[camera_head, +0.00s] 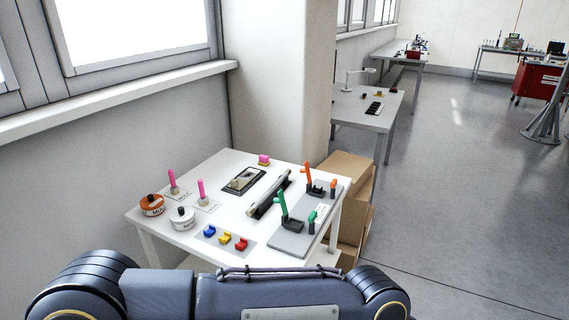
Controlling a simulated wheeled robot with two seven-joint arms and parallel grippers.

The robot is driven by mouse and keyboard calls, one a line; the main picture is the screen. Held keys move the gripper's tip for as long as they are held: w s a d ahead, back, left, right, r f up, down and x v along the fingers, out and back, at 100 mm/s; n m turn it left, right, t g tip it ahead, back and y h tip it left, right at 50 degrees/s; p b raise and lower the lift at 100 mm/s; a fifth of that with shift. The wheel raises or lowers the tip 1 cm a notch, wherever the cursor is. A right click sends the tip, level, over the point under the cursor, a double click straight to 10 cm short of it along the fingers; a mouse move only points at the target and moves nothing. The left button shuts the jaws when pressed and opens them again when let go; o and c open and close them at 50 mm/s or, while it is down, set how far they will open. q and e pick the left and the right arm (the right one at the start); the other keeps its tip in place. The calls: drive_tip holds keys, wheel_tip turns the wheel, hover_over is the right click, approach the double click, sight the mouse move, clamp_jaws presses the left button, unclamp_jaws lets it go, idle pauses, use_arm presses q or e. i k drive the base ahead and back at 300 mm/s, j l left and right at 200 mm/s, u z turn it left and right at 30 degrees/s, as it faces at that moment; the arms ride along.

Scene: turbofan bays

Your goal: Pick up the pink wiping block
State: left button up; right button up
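A small pink block (264,158) sits at the far back edge of the white table (232,160), with a yellowish part showing under or beside it. It stands apart from the other items, behind a dark-framed plate. Two upright pink sticks (172,178) on small bases stand at the table's left side. Neither of my grippers is in view; only dark parts of my own body show along the bottom of the picture.
The table holds two jars (182,217), a dark-framed plate (243,179), a long grey bar (269,194), blue, yellow and red pieces (225,238), and a grey tray (290,243) with green and orange tools. Cardboard boxes (349,170) stand right. Open floor (450,190) lies beyond.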

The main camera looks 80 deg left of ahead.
sight(264, 160)
drive_tip(key=i+u, duration=0.45)
drive_tip(key=i+l+u, duration=0.25)
drive_tip(key=i+u, duration=0.25)
drive_tip(key=i, duration=0.15)
drive_tip(key=i+j+u, duration=0.25)
drive_tip(key=i+u, duration=0.7)
drive_tip(key=i+l+u, duration=0.1)
drive_tip(key=i+u, duration=0.35)
drive_tip(key=i+l+u, duration=0.3)
drive_tip(key=i+u, duration=0.45)
drive_tip(key=i+l+u, duration=0.1)
drive_tip(key=i+u, duration=0.2)
drive_tip(key=i, duration=0.2)
